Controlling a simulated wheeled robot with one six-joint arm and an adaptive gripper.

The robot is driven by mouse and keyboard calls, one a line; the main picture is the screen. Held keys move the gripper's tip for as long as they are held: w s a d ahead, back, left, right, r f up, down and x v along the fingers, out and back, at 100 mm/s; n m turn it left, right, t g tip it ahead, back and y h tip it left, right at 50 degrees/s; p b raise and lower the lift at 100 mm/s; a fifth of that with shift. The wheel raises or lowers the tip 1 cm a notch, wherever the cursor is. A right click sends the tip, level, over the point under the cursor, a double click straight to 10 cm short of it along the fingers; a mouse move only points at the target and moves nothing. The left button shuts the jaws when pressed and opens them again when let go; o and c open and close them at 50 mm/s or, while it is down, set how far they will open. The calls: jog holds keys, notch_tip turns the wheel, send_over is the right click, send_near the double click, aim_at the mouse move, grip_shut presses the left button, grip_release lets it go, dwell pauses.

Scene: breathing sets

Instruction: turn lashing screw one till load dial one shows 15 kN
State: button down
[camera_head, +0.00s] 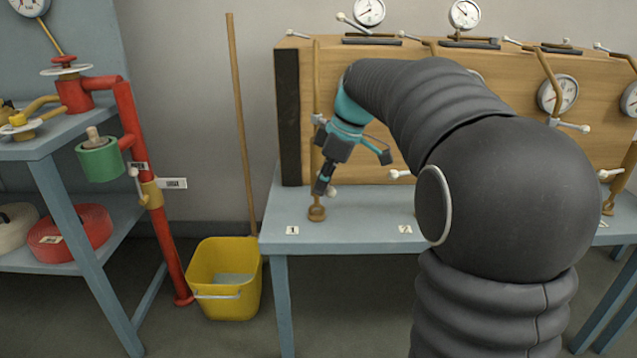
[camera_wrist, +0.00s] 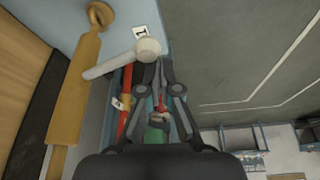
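Lashing screw one is the brown upright rod (camera_head: 317,90) at the left end of the wooden crate, by the label 1 (camera_head: 292,230). In the wrist view its tan body (camera_wrist: 74,90) runs along the left. A pale bar handle (camera_wrist: 107,66) sticks out from it, ending in a round knob (camera_wrist: 147,48). My gripper (camera_head: 322,188) points down beside the screw. In the wrist view my gripper (camera_wrist: 151,66) has its fingers apart, with the knob at their tips; contact is unclear. The leftmost upper dial (camera_head: 369,11), probably load dial one, is too small to read.
The wooden crate (camera_head: 400,160) stands on a blue-grey table (camera_head: 350,235) with more screws and dials to the right. A yellow bucket (camera_head: 225,280) with a mop handle (camera_head: 238,120) stands left of the table. A red pipe stand (camera_head: 150,200) is further left.

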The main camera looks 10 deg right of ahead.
jog(key=shift+d, duration=0.45)
dwell(0.3)
